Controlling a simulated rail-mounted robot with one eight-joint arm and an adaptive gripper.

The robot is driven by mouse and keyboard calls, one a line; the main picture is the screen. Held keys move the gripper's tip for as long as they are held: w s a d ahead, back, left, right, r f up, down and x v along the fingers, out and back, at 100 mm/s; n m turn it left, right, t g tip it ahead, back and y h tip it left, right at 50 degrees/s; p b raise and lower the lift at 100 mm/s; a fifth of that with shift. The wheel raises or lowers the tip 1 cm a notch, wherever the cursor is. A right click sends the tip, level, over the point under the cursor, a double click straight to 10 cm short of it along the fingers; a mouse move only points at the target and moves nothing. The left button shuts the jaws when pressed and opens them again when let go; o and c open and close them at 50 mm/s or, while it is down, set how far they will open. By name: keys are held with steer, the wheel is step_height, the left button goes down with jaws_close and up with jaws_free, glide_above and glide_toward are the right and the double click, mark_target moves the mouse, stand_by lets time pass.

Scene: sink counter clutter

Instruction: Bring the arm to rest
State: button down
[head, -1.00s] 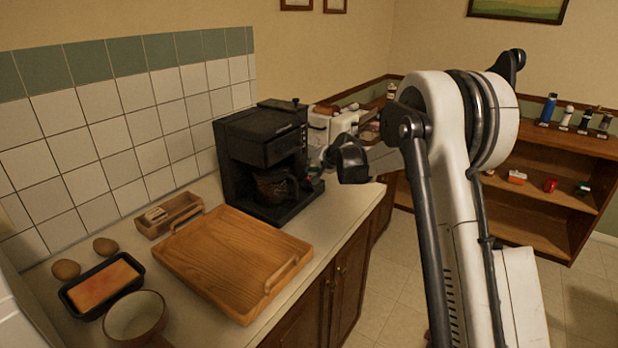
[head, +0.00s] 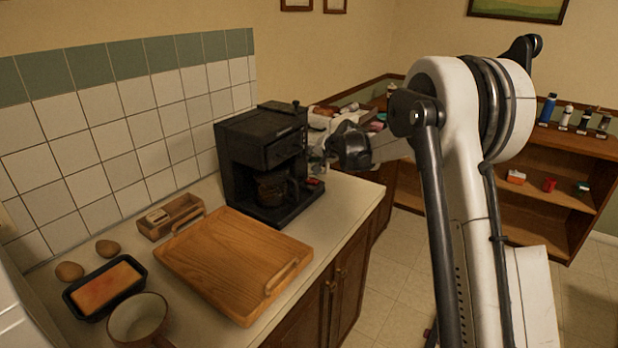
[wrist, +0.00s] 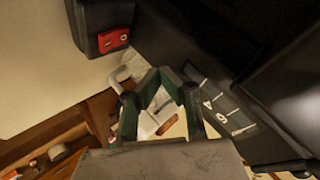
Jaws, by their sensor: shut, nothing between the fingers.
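My arm (head: 455,150) is raised on the right side of the head view, bent at a high elbow. Its dark wrist (head: 352,146) hangs just right of the black coffee maker (head: 250,155). In the wrist view my gripper (wrist: 158,74) has its green-black fingers angled together at the tips, with nothing held between them. In the head view the fingers are mostly hidden or too small to make out. The coffee maker's red switch (wrist: 114,38) shows at the upper left of the wrist view, close beside the gripper; I cannot tell if they touch.
A cluttered surface lies behind the wrist. A wooden shelf (head: 560,150) stands at the right. Open floor (head: 385,290) lies beside the counter.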

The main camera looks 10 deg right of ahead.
steer(key=shift+r, duration=0.2)
steer(key=s+a+r+n+h, duration=0.1)
steer(key=s+r, duration=0.3)
steer(key=s, duration=0.5)
steer(key=s+r+n+g, duration=0.1)
steer(key=s+r, duration=0.3)
steer(key=s, duration=0.5)
steer(key=s+a+r+n+h, duration=0.1)
steer(key=s+r, duration=0.4)
steer(key=s, duration=0.4)
steer(key=s+d+f+n+h, duration=0.1)
steer(key=s+f, duration=0.3)
steer(key=s, duration=1.1)
steer(key=s+f+n+g+h, duration=0.1)
steer(key=s+f, duration=0.3)
steer(key=s, duration=1.1)
steer(key=shift+s+d+f+g, duration=0.15)
steer(key=shift+s+d+g, duration=0.15)
steer(key=shift+s+d, duration=0.1)
